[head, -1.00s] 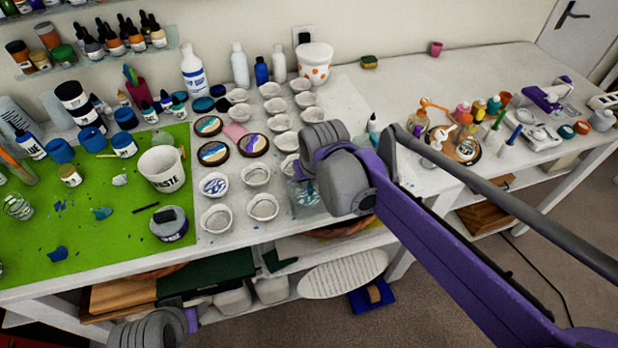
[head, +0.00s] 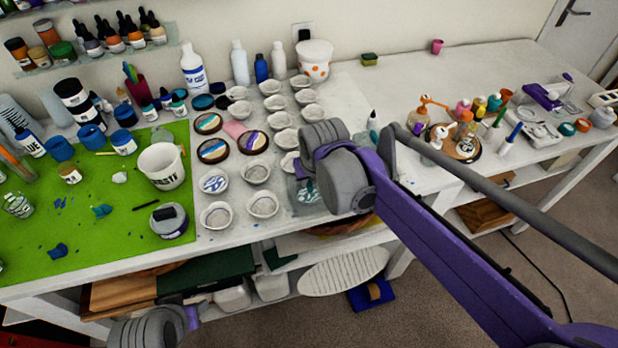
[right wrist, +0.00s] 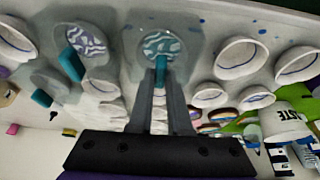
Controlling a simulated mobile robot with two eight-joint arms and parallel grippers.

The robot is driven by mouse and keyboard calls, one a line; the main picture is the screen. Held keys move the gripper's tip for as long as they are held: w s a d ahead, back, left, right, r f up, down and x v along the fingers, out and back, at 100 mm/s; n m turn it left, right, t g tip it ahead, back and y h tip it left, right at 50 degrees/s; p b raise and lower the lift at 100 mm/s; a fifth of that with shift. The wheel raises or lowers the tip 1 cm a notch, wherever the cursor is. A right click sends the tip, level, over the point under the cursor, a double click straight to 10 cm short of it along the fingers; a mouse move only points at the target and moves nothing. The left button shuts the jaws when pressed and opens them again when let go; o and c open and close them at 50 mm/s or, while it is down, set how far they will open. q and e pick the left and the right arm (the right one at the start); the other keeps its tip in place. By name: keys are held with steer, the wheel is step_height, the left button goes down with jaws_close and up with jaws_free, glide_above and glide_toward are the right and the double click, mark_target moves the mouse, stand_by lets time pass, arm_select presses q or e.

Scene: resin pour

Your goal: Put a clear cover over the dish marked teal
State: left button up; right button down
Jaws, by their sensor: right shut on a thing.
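In the right wrist view my right gripper (right wrist: 161,76) is shut on the teal knob of a clear cover (right wrist: 186,66). The cover is at a dish with a teal-and-white swirl (right wrist: 158,43); whether it rests fully down I cannot tell. In the head view this dish (head: 309,193) is at the front of the dish rows, partly hidden by my right wrist. To its left in the wrist view is another swirled dish (right wrist: 86,39) with a teal knob (right wrist: 73,66) over it. A further teal knob (right wrist: 41,98) stands beyond. My left gripper's fingers are out of view.
Several empty white cups (head: 263,204) stand close beside the dish. A green mat (head: 100,235) with a waste cup (head: 162,168) lies to the left. Bottles and tools (head: 465,140) crowd the right side. The table's back right is mostly clear.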

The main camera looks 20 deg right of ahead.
steer(key=c, duration=0.8)
jaws_free()
steer(key=p+v, duration=0.1)
steer(key=v, duration=1)
steer(key=shift+w, duration=0.1)
steer(key=shift+t, duration=0.4)
steer(key=s+d+f, duration=0.1)
steer(key=s+f, duration=0.4)
steer(key=s+d+f, duration=0.2)
steer(key=s+f, duration=0.3)
steer(key=s+d+f, duration=0.1)
steer(key=s+f, duration=0.4)
steer(key=s, duration=0.1)
steer(key=shift+d+f+p, duration=0.15)
steer(key=shift+d+p, duration=0.15)
steer(key=shift+d, duration=0.05)
